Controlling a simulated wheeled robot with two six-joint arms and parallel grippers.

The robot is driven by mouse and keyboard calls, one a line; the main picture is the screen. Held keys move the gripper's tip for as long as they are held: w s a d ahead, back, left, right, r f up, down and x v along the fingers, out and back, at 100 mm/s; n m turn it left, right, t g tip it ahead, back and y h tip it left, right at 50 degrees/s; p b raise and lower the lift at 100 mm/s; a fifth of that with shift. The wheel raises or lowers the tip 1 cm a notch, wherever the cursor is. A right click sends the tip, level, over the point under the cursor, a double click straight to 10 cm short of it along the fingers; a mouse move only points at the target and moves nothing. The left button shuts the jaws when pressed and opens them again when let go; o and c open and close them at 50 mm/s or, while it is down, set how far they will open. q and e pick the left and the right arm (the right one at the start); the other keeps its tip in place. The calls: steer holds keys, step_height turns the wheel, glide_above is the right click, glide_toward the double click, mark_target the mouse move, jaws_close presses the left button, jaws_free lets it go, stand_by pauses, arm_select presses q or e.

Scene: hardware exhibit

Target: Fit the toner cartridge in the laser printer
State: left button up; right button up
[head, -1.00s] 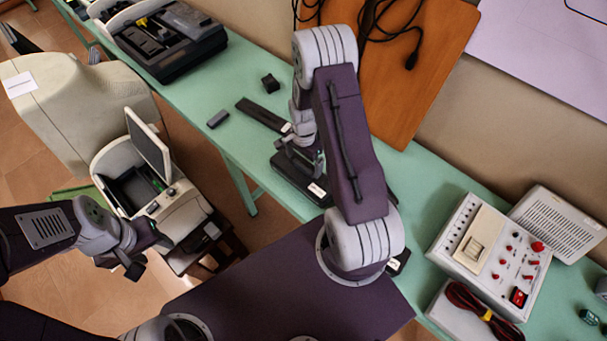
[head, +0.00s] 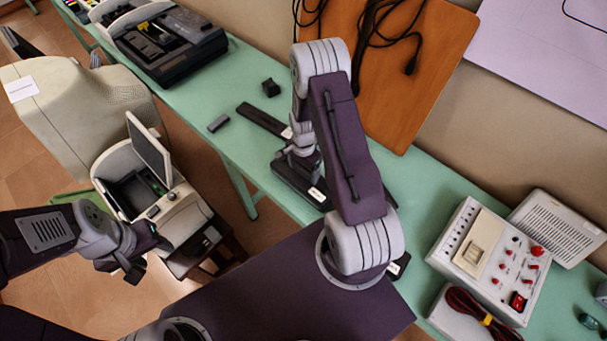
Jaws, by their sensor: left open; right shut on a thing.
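The white laser printer (head: 182,214) stands at the left with its front cover tilted up and a dark cavity open behind it. My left gripper (head: 132,272) is open and empty, just in front of the printer's lower left side. My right gripper (head: 303,172) is low over the green bench, shut on a flat black piece with a white label, seemingly the toner cartridge (head: 288,184). The gripper and wrist hide part of it, and I cannot tell whether it touches the bench. A long dark bar (head: 262,118) lies just behind it.
On the green bench (head: 235,75) are a small black block (head: 270,88), a grey block (head: 218,123) and a black open machine (head: 172,45). A control box (head: 487,262) stands right. A large beige machine (head: 75,115) is behind the printer. Floor separates printer and bench.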

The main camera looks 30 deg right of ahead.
steer(key=shift+w+r, duration=0.1)
steer(key=shift+r, duration=0.45)
steer(key=r, duration=0.2)
steer(key=s+r+b, duration=0.1)
steer(key=shift+d+r, duration=0.25)
steer(key=shift+d, duration=0.05)
steer(key=s+d+r+b, duration=0.1)
steer(key=s+d+r, duration=0.3)
steer(key=s, duration=0.6)
step_height(320, 180, up, 2)
steer(key=shift+r+b, duration=0.2)
steer(key=shift+b, duration=0.1)
steer(key=shift+w+d, duration=0.1)
